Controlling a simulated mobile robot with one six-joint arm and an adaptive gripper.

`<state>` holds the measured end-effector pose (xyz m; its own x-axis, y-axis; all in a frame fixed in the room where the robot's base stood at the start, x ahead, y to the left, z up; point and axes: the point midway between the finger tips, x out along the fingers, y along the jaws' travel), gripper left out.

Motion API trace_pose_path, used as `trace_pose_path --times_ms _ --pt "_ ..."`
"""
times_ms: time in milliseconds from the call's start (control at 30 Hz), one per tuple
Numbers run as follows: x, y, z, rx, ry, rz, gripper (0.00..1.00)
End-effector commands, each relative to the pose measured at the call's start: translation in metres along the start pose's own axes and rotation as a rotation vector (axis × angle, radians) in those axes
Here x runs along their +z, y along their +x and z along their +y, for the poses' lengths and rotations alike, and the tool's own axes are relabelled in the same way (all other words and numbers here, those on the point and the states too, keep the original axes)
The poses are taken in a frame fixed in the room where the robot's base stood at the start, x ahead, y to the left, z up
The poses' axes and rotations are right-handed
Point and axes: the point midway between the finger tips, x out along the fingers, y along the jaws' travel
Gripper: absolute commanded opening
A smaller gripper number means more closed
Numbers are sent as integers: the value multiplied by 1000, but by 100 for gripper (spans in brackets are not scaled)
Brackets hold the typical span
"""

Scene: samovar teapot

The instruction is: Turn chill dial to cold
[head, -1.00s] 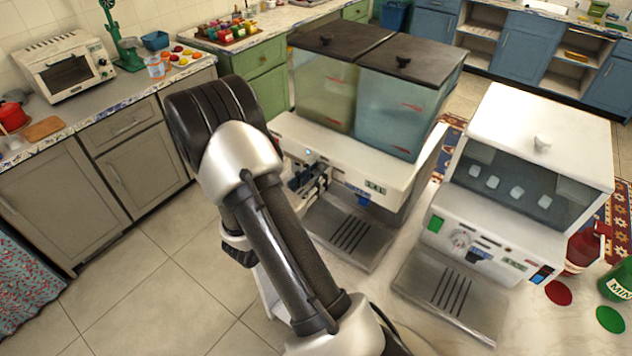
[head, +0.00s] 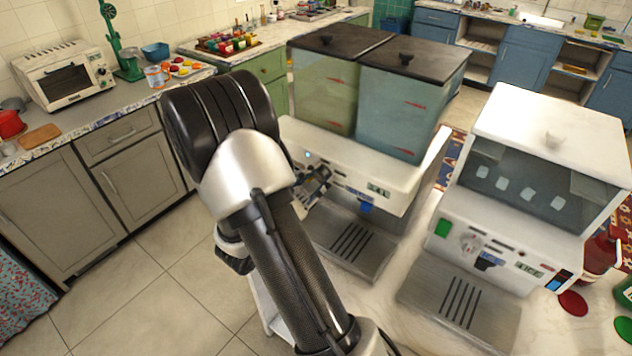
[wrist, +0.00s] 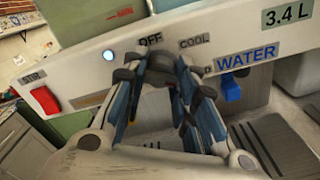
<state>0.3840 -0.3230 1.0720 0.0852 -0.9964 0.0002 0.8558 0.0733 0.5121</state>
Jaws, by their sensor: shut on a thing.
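The chill dial (wrist: 160,62) is a dark knob on the white front of the drink dispenser (head: 345,165). In the wrist view it sits below the OFF label (wrist: 150,38), with the COOL label (wrist: 194,41) to its upper right. A third label at the right is mostly covered by my fingers. My gripper (wrist: 165,75) is shut on the dial, with its fingers on both sides of it. The fingers hide most of the knob, so its pointer cannot be read. In the head view my gripper (head: 318,180) is at the dispenser front, partly behind my arm.
A red tap lever (wrist: 45,100) is left of the dial and a blue one (wrist: 231,88) is to the right, under the WATER label. A drip tray (head: 350,240) lies below. An ice machine (head: 520,190) stands to the right.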

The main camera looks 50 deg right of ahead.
Motion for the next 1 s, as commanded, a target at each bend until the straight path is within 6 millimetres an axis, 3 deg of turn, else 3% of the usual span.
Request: trace_pose_path --times_ms 300,333,633,1000 --pt "0 0 0 -1 2 1 2" --pt "0 0 0 -1 2 1 27" --pt "0 0 0 0 1 1 47" --pt "0 -4 0 1 1 1 47"
